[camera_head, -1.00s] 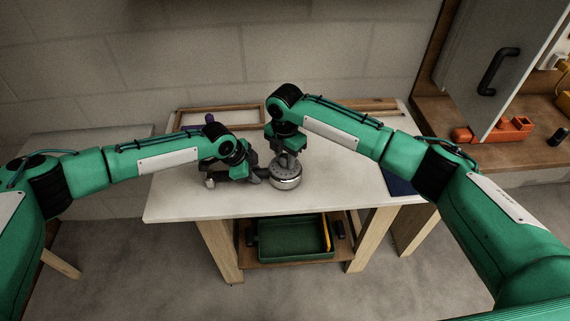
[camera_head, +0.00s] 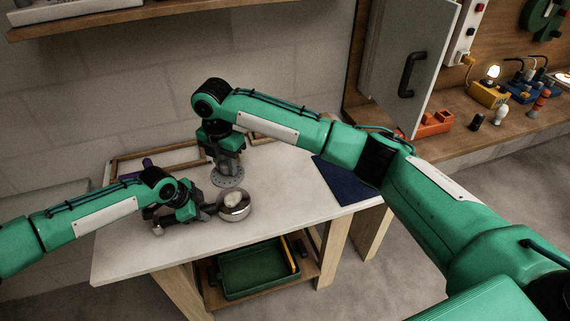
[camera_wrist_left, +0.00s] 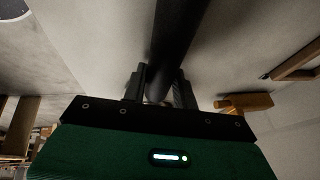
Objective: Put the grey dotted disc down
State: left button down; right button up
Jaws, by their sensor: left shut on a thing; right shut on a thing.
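The grey dotted disc (camera_head: 228,180) hangs from my right gripper (camera_head: 228,166), which is shut on its upper side. The disc is roughly level, behind the silver round pan (camera_head: 235,212); I cannot tell whether it touches the table. The pan is uncovered and shows something pale inside. My left gripper (camera_head: 203,210) is shut on the pan's dark handle, to the left of the pan. In the left wrist view, the dark handle (camera_wrist_left: 178,40) runs up from between the left fingers (camera_wrist_left: 160,88). The disc does not show clearly there.
The white tabletop (camera_head: 275,215) is clear to the right of the pan. A dark blue mat (camera_head: 345,182) lies at its right end. A wooden frame (camera_head: 130,165) lies along the back. A green tray (camera_head: 255,272) sits on the shelf below. A grey cabinet door (camera_head: 400,65) stands at right.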

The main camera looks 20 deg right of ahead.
pick_arm(q)
jog(key=shift+f, duration=0.1)
pick_arm(e)
jog(key=w+d+f+m, duration=0.1)
jog(key=w+d+m, duration=0.35)
jog(key=d, duration=0.85)
jog(key=w+d+f+m, duration=0.15)
jog(key=d+m, duration=0.55)
jog(key=d, duration=0.7)
jog(key=w+d+f+m, duration=0.2)
jog(key=d+m, duration=0.4)
jog(key=d, duration=0.7)
jog(key=shift+m, duration=0.25)
jog(key=f, duration=0.3)
jog(key=d+f, duration=0.1)
jog(key=f, duration=0.1)
jog(key=shift+f, duration=2.4)
jog(key=shift+f, duration=0.15)
jog(key=o, duration=1)
jog(key=shift+c, duration=0.2)
